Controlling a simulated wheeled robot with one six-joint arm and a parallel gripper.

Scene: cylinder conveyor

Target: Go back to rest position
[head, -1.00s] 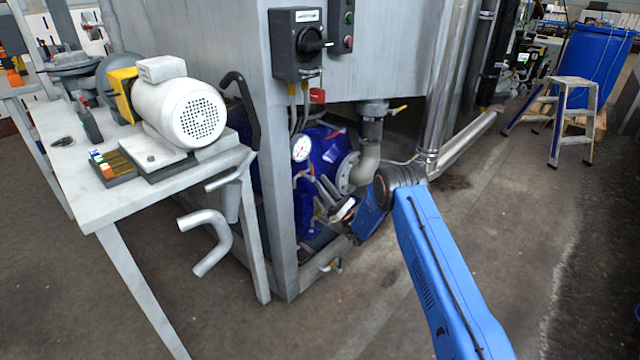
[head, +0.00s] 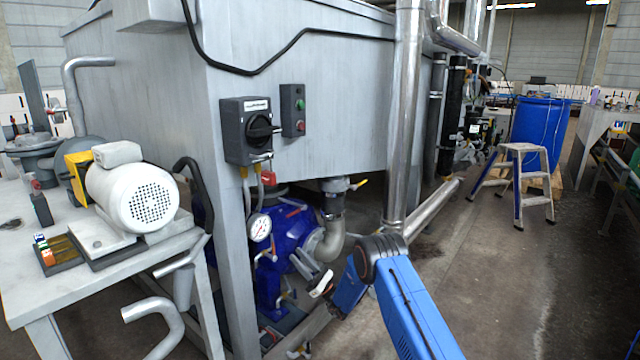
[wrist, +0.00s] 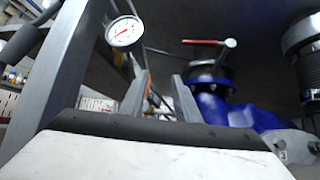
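My gripper (head: 321,284) is at the end of my blue arm, low in the middle of the head view, near the blue pump (head: 283,260) under the grey tank. In the wrist view its two grey fingers (wrist: 160,98) stand apart with nothing held between them. A white-faced pressure gauge (wrist: 123,31) is above left of the fingers. A valve with a red handle (wrist: 208,43) is to their right. The gauge also shows in the head view (head: 259,228).
The grey tank (head: 330,90) carries a black switch box (head: 246,130). A bench with a white motor (head: 137,192) stands left. Steel pipes (head: 403,120) rise beside the arm. A step stool (head: 523,150) and blue barrel (head: 540,122) stand back right. Floor on the right is open.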

